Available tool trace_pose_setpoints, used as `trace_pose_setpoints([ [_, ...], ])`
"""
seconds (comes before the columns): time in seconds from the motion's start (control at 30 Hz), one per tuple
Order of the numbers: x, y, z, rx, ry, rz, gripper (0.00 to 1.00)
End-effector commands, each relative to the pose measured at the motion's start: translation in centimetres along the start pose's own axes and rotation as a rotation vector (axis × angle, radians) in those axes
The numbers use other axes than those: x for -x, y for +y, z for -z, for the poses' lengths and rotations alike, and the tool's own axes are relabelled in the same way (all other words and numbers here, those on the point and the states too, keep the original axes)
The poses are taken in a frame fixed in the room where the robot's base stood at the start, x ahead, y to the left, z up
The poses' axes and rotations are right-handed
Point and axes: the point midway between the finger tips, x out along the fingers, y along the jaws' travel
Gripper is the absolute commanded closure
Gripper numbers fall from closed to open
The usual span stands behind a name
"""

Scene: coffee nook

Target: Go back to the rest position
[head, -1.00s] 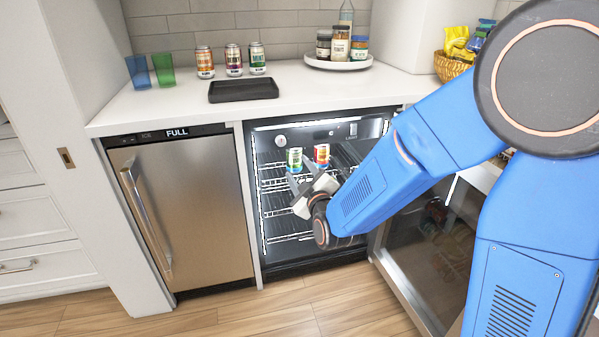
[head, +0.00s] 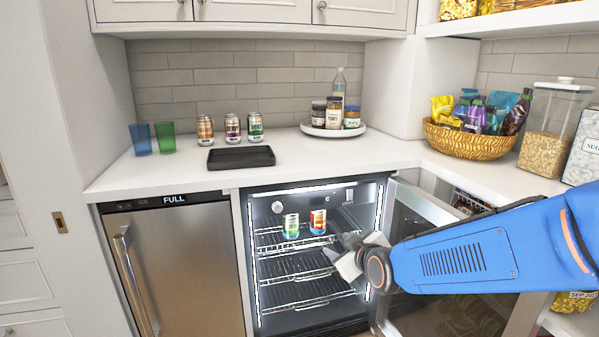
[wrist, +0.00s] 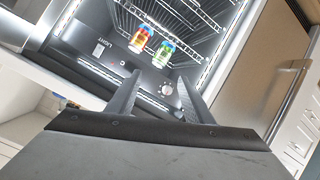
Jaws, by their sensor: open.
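My gripper (head: 345,252) is at the right side of the open fridge's front in the head view, with nothing between its fingers. In the wrist view my gripper (wrist: 158,95) shows its two dark fingers apart and empty. Two cans stand on the upper rack of the lit fridge (head: 300,268): a green and white can (head: 291,225) on the left and a red and orange can (head: 318,221) on the right. Both cans are apart from my fingers. In the wrist view, the red can (wrist: 139,38) and the green can (wrist: 163,53) appear beyond the fingertips.
The fridge's glass door (head: 425,205) stands open on the right, close to my arm. Left is a shut steel appliance (head: 180,265) marked FULL. The counter holds a black tray (head: 241,157), several cans, two cups, a jar turntable (head: 333,131) and a snack basket (head: 468,141).

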Motion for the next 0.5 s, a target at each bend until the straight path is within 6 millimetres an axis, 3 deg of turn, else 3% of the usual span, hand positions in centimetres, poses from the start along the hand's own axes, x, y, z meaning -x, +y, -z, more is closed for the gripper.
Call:
trace_pose_setpoints([
  [0.2,6.0,2.1,-3.5,-0.143,-0.162,0.031,0.53],
  [0.5,15.6,3.0,-9.1,-0.346,-0.407,0.035,0.53],
])
